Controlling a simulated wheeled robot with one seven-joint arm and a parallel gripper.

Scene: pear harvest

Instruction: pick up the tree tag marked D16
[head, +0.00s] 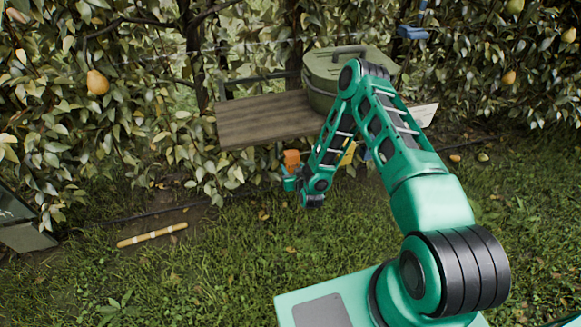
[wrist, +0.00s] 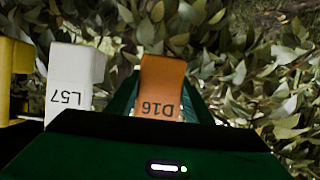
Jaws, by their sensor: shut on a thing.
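My gripper is shut on this tag. In the head view my gripper (head: 292,182) is in front of the wooden board, low near the foliage, with the orange tag (head: 292,158) showing above it. A white tag (wrist: 75,82) marked L57 is left of D16 in the wrist view. A yellow tag (wrist: 14,72) is partly cut off at the far left; no marking on it can be read.
A wooden board (head: 250,122) carries a green lidded box (head: 325,72) behind my arm. A yellow tag (head: 348,154) shows partly behind my arm. A banded stick (head: 152,235) lies on the grass. Pears (head: 97,82) hang in the hedge. Open grass lies at the front left.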

